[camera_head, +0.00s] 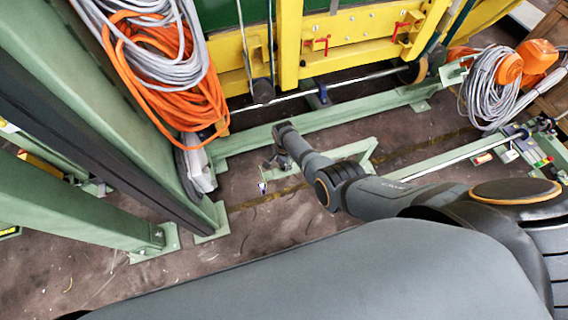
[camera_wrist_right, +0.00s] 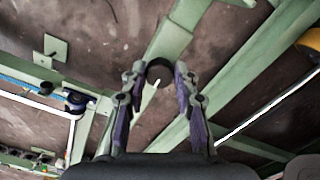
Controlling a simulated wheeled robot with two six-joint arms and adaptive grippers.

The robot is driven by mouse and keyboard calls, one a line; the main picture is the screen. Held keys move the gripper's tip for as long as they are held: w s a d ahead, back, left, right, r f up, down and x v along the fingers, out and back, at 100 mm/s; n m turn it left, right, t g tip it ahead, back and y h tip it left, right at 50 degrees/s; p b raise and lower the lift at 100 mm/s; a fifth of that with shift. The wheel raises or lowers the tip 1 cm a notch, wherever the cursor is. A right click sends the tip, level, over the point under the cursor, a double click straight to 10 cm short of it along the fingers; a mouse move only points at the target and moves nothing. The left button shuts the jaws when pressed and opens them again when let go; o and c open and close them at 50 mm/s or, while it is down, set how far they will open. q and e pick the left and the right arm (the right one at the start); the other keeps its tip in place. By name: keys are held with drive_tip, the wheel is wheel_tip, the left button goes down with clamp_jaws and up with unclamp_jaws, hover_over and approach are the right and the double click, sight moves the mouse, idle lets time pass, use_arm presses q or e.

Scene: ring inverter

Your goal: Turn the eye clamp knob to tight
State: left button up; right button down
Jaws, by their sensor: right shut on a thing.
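The knob (camera_wrist_right: 158,72) is a dark round piece with a white pointer line, on a green steel beam (camera_wrist_right: 168,40) in the right wrist view. The pointer points down and slightly left there. My right gripper (camera_wrist_right: 160,70) has its two fingers on either side of the knob and is shut on it. In the head view my right gripper (camera_head: 272,172) reaches down near a low green frame bar, and the knob cannot be made out there. My left gripper is not in view.
Green posts (camera_head: 110,100) and orange and grey cables (camera_head: 165,80) stand at the left. A yellow frame (camera_head: 290,40) is behind. A green rail (camera_head: 330,122) runs behind my right arm. Bare floor (camera_head: 270,220) lies in front of the gripper.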

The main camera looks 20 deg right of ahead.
sight(284, 165)
idle(0.5)
drive_tip(key=c, duration=1)
unclamp_jaws()
wheel_tip(284, 165, up, 12)
drive_tip(key=shift+f, duration=0.1)
drive_tip(key=s+d+f+n+p, duration=0.4)
drive_tip(key=s+f, duration=0.6)
drive_tip(key=s, duration=0.3)
drive_tip(key=s+d+f+n+p, duration=0.3)
drive_tip(key=s+d+f+n, duration=0.2)
drive_tip(key=s+f, duration=0.75)
drive_tip(key=s+d+n, duration=0.1)
drive_tip(key=s, duration=0.4)
drive_tip(key=s+d+n+p, duration=0.1)
drive_tip(key=s+d, duration=0.1)
drive_tip(key=s, duration=0.3)
drive_tip(key=s+d+n+t, duration=0.1)
drive_tip(key=s, duration=0.4)
drive_tip(key=shift+s+d+r+n+h, duration=0.1)
drive_tip(key=shift+s+d+n+h, duration=0.1)
drive_tip(key=shift+n+h, duration=0.15)
